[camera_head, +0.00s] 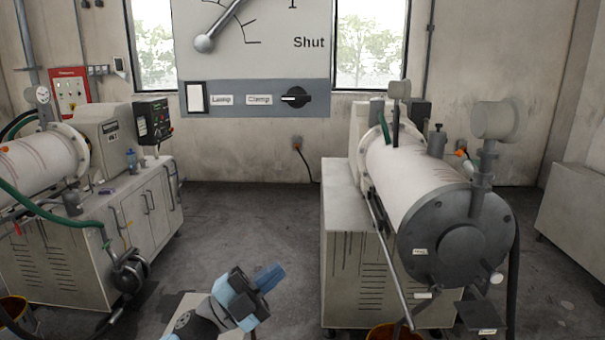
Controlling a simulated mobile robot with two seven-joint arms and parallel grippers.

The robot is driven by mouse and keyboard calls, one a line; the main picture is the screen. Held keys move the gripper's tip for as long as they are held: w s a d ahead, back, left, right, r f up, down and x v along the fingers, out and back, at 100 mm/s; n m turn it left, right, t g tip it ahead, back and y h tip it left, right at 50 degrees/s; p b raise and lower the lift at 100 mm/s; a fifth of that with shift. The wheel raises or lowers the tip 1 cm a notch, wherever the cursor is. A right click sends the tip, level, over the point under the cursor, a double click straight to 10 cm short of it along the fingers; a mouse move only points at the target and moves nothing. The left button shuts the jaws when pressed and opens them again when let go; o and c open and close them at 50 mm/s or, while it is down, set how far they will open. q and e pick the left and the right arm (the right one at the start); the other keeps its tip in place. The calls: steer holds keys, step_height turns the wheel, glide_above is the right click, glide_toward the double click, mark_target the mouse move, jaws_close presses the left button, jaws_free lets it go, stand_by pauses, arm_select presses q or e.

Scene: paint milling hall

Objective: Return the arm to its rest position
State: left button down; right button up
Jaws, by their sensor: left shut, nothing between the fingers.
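My left gripper (268,278) shows low in the middle of the head view, with blue fingers on a dark grey and light blue wrist. It is shut and empty, held out in front of the open floor and touching nothing. My right gripper is not in the picture. A large panel (250,45) at the top carries a lever with a round knob (204,44), the word "Shut", a white lamp switch (196,97) and a black rotary clamp knob (292,97).
A horizontal mill (425,185) on a cabinet stands at the right, another mill (40,165) at the left. Buckets (14,308) sit low by both machines. A red box (71,90) hangs on the back wall. The grey floor (255,215) between the machines is clear.

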arm_select(q)
steer(key=s+a+f+n+t+y, duration=0.1)
steer(key=a+f+n+t+y, duration=0.2)
steer(key=f+n+t+y, duration=0.25)
steer(key=s+a+f+n+t+y, duration=0.2)
steer(key=a+f+n+t+y, duration=0.15)
steer(key=f+n, duration=0.4)
steer(key=s+a+f+n+g+y, duration=0.2)
steer(key=s+f+n+y, duration=0.1)
steer(key=s+f, duration=0.4)
steer(key=s+a+f+n+g+y+p, duration=0.1)
steer(key=s+a+f+n+g+y, duration=0.2)
steer(key=s+f, duration=0.4)
steer(key=s+a+f+n+g+y, duration=0.2)
steer(key=s+a+f+n+y, duration=0.1)
steer(key=s+f, duration=0.5)
step_height(320, 180, down, 2)
steer(key=shift+f+n+g+y+p, duration=0.2)
steer(key=shift+n+g+y+p, duration=0.15)
steer(key=shift+n, duration=0.25)
